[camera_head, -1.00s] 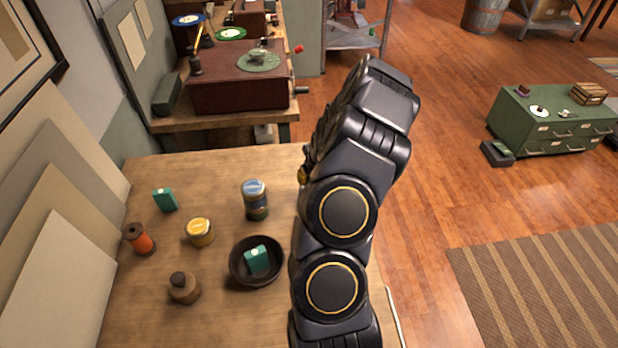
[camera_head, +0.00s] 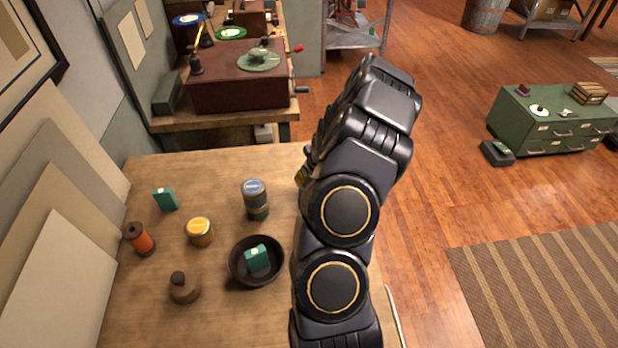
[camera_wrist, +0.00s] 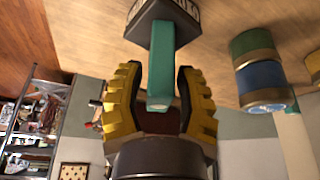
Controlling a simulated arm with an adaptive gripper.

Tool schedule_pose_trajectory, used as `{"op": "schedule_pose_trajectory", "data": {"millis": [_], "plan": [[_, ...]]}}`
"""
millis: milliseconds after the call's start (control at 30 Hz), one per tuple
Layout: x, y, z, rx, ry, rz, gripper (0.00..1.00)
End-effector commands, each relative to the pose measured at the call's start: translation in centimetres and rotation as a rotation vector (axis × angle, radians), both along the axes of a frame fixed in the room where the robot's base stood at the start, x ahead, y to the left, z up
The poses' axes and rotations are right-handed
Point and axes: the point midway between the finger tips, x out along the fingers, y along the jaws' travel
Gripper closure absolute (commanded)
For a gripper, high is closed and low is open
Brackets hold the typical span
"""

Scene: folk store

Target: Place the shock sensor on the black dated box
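In the wrist view a teal block (camera_wrist: 161,60), which I take for the shock sensor, stands with its far end against a black box (camera_wrist: 158,12) with pale markings. I take this for the black dated box; the markings are unreadable and its top is cut off. My gripper (camera_wrist: 161,75) has its yellow-padded fingers on either side of the teal block, with a narrow gap visible on both sides. It looks open around the block. In the head view my arm hides the box and this block; only a yellow bit of the gripper shows.
A similar teal block (camera_head: 165,199) is on the table (camera_head: 215,322), and another (camera_head: 257,258) lies in a dark bowl (camera_head: 238,277). Stacked tins (camera_head: 256,200) stand left of my arm; they also show in the wrist view (camera_wrist: 262,85). A yellow-lidded jar (camera_head: 200,232) and orange spool (camera_head: 139,239) stand farther left.

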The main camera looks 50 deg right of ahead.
Motion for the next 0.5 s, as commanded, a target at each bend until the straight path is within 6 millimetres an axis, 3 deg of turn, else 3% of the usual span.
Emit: {"op": "schedule_pose_trajectory", "data": {"millis": [500], "plan": [[-3.3, 1.2, 8.8, -0.007, -0.004, -0.002, 0.65]]}}
